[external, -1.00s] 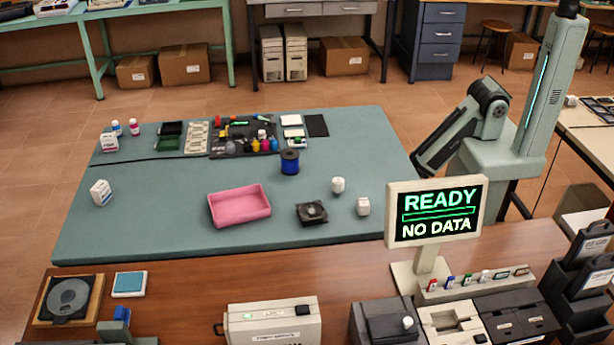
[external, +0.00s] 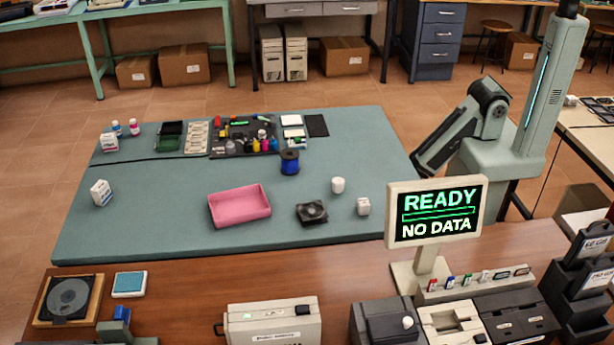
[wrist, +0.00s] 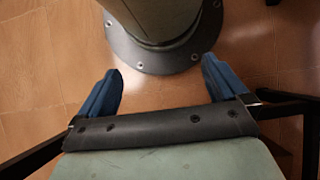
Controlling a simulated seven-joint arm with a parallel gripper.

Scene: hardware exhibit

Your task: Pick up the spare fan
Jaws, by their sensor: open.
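The spare fan (external: 312,212), a small black square computer fan, lies flat on the blue-green mat (external: 150,230) in the external view. It sits just right of a pink tray (external: 240,218) and apart from it. My gripper (wrist: 162,78) shows in the wrist view with two blue fingers spread wide and nothing between them. It is over the tiled floor beside my own base, away from the fan. The fan is not in the wrist view. I cannot make out the gripper in the external view.
A sign (external: 436,212) stands on the wooden counter at front right. The mat's left middle is mostly clear.

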